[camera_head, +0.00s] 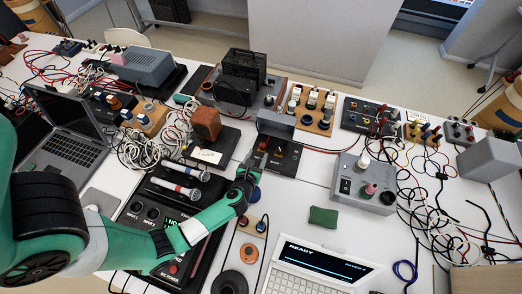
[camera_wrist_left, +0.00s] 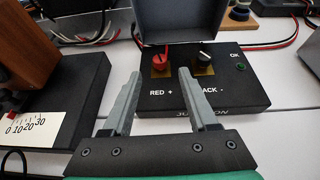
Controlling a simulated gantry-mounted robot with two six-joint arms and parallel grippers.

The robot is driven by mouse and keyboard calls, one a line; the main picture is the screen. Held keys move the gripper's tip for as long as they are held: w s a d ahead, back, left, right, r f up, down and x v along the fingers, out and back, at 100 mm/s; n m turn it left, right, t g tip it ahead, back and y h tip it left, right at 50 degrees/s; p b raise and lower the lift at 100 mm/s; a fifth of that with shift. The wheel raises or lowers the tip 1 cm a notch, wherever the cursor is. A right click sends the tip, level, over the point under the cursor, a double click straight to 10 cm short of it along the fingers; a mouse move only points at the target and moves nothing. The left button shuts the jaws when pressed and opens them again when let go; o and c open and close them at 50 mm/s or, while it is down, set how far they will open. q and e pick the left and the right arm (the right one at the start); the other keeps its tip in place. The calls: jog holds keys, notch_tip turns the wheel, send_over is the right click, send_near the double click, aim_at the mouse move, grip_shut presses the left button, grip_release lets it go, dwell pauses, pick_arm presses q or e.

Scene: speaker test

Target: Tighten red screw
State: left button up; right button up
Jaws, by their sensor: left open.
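The red screw (camera_wrist_left: 160,63) is a red knob on a black junction box (camera_wrist_left: 228,93), above the label "RED +". A black screw (camera_wrist_left: 204,58) stands to its right on the same box. In the head view the junction box (camera_head: 284,161) lies near the middle of the table. My left gripper (camera_wrist_left: 160,82) is open, its two fingers pointing at the box with the red screw seen between them. No contact with the screw shows. In the head view the left gripper (camera_head: 248,172) is at the box's near left side. My right gripper is not in view.
A grey raised cover (camera_wrist_left: 190,22) stands behind the screws. A brown block on a black base with a scale (camera_wrist_left: 30,130) is to the left. In the head view, a grey control box (camera_head: 364,187), a white laptop (camera_head: 310,272), microphones and many cables crowd the table.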

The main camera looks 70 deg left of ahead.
aim_at(262, 147)
pick_arm(q)
jog(key=b+x, duration=0.1)
jog(key=x, duration=0.4)
jog(key=shift+w+a+f+b, duration=0.1)
jog(key=shift+w+a+b, duration=0.05)
jog(key=shift+a+b, duration=0.15)
jog(key=shift+d, duration=0.1)
grip_shut()
